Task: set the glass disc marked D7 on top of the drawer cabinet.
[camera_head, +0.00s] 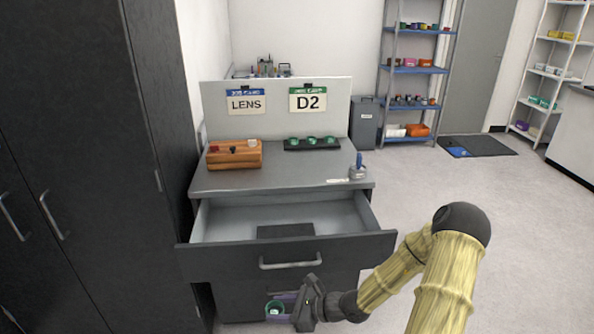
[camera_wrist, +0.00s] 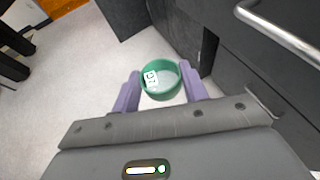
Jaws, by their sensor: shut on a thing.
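My gripper (camera_wrist: 161,84) has its two purple fingers shut on a green-rimmed glass disc (camera_wrist: 160,92). The disc bears a small white label that looks like D7, turned on its side. In the head view the disc (camera_head: 274,309) is held low in front of the drawer cabinet (camera_head: 285,183), below the front of its open top drawer (camera_head: 290,252). My gripper (camera_head: 287,304) shows there beside the disc, partly hidden by its own body. The cabinet's grey top is well above the disc.
On the cabinet top stand an orange-brown box (camera_head: 234,154), a black tray (camera_head: 312,144) with green discs, and a small holder (camera_head: 358,172). The top's front middle is clear. LENS (camera_head: 247,102) and D2 (camera_head: 308,100) cards hang behind. The pulled-out drawer juts forward; dark lockers (camera_head: 90,150) stand left.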

